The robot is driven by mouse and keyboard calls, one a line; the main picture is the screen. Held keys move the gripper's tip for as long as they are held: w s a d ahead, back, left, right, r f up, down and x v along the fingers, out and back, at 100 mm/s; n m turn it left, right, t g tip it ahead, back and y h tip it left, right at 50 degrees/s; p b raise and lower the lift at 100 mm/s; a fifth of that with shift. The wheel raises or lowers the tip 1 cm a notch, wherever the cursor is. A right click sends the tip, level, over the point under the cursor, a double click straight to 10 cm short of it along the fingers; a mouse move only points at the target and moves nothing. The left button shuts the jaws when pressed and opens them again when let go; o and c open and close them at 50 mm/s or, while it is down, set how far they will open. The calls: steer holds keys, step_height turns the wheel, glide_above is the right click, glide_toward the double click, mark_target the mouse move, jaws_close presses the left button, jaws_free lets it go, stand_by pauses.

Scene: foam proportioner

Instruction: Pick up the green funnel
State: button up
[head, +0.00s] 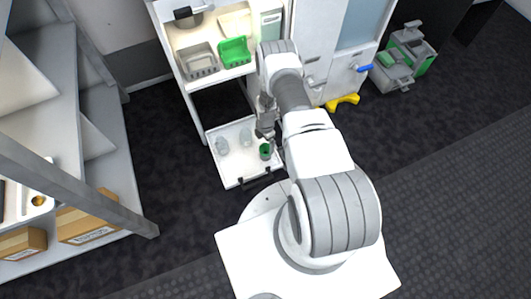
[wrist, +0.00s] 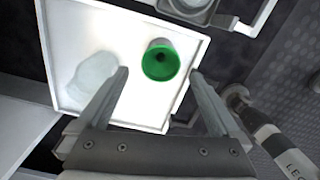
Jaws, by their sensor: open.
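The green funnel (head: 265,151) stands on a white pull-out tray (head: 233,178) low in front of the white shelf unit. In the wrist view the funnel (wrist: 161,62) shows its round green mouth with a dark hole at its middle. My gripper (head: 266,130) is above the tray, close to the funnel. In the wrist view my gripper (wrist: 158,72) is open, and the funnel appears between the two fingertips. I cannot tell how far below the fingertips it lies. Nothing is held.
Clear, glassy items (head: 222,145) stand on the tray left of the funnel; one (wrist: 92,78) is beside the left finger. A dark handle (head: 255,178) runs along the tray's front edge. Green and grey baskets (head: 234,51) sit on the shelf above. Grey shelving (head: 95,115) stands at left.

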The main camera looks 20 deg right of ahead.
mark_target(265, 148)
step_height(265, 148, down, 6)
steer(key=b, duration=0.3)
steer(key=shift+f, duration=0.25)
steer(key=c, duration=1.3)
steer(key=shift+r, duration=0.15)
